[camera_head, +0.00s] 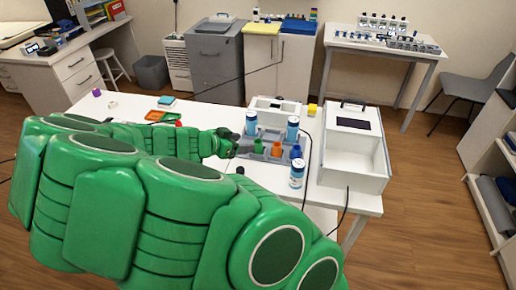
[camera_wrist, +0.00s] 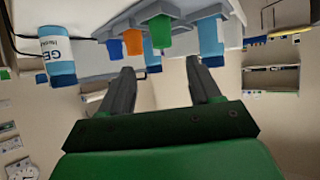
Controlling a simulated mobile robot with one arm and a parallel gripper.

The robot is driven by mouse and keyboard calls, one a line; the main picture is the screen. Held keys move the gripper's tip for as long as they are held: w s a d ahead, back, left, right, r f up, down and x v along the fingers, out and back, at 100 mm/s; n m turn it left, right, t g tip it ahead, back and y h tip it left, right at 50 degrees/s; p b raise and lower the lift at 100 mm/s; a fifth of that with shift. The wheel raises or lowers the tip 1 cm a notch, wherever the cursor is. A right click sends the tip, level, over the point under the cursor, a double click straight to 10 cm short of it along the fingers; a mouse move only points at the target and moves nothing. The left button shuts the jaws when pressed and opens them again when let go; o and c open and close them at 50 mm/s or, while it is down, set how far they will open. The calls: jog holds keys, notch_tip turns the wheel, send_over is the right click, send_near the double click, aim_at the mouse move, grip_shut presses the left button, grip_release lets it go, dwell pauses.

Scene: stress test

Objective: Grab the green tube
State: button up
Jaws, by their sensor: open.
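The green tube (camera_head: 258,146) sits in a grey rack (camera_head: 243,152) on the white table in the head view. In the wrist view, which is upside down, the green tube (camera_wrist: 160,32) hangs from the rack near the top middle. My gripper (camera_head: 232,141) is at the left end of the rack, left of the green tube. In the wrist view my gripper (camera_wrist: 160,76) is open, with nothing between its fingers. The tube lines up with the gap but lies beyond the fingertips, apart from them. An orange tube (camera_head: 276,149) is beside the green one.
Blue-and-white bottles stand at the rack's back left (camera_head: 251,123), back right (camera_head: 293,127) and front right (camera_head: 297,174). A blue item (camera_head: 295,152) is right of the orange tube. A white box-like device (camera_head: 352,160) stands on the right.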

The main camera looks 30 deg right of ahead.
aim_at(255, 143)
jog(key=shift+w+f, duration=0.3)
jog(key=shift+w, duration=0.05)
jog(key=shift+x, duration=1.25)
jog(key=x, duration=0.3)
jog(key=shift+s+d+f, duration=0.1)
jog(key=shift+s, duration=0.15)
jog(key=shift+x, duration=0.9)
jog(key=c, duration=1.1)
